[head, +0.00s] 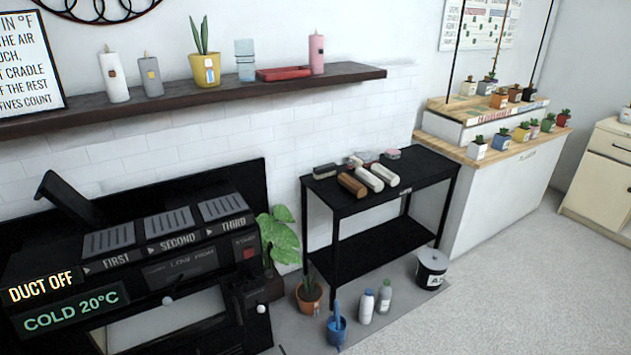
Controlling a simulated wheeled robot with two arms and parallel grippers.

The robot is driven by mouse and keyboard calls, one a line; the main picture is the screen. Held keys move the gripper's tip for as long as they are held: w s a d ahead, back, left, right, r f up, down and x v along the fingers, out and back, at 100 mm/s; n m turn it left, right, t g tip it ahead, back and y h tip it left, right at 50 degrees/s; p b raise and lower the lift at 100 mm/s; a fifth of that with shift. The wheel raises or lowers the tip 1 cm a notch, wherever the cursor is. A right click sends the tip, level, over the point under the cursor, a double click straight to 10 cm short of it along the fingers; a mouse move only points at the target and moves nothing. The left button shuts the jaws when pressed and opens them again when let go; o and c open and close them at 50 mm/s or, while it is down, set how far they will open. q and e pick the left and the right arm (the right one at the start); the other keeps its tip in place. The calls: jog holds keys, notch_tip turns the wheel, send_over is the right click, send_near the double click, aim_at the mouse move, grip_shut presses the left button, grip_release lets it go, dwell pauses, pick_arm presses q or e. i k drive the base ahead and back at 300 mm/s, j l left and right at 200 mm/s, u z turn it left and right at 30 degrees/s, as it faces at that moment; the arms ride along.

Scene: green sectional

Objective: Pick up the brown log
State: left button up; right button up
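A brown log (352,185) lies on the top of a black two-level table (420,173) in the middle of the head view. It is a short cylinder, left of two similar white or cream logs (369,179) that lie close beside it. Several small dark and reddish items lie behind it on the same top. Neither of my grippers shows in this view.
A black stove-like unit (170,250) with a raised lid stands at the left. Open floor (530,270) lies to the right.

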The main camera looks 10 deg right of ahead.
aim_at(355, 187)
jog(key=i+l+u, duration=0.1)
jog(key=l, duration=0.2)
jog(key=i+l+u, duration=0.15)
jog(key=l, duration=0.2)
jog(key=i+l+u, duration=0.1)
jog(key=l, duration=0.25)
jog(key=i+l+u, duration=0.25)
jog(key=l, duration=0.5)
jog(key=i, duration=0.1)
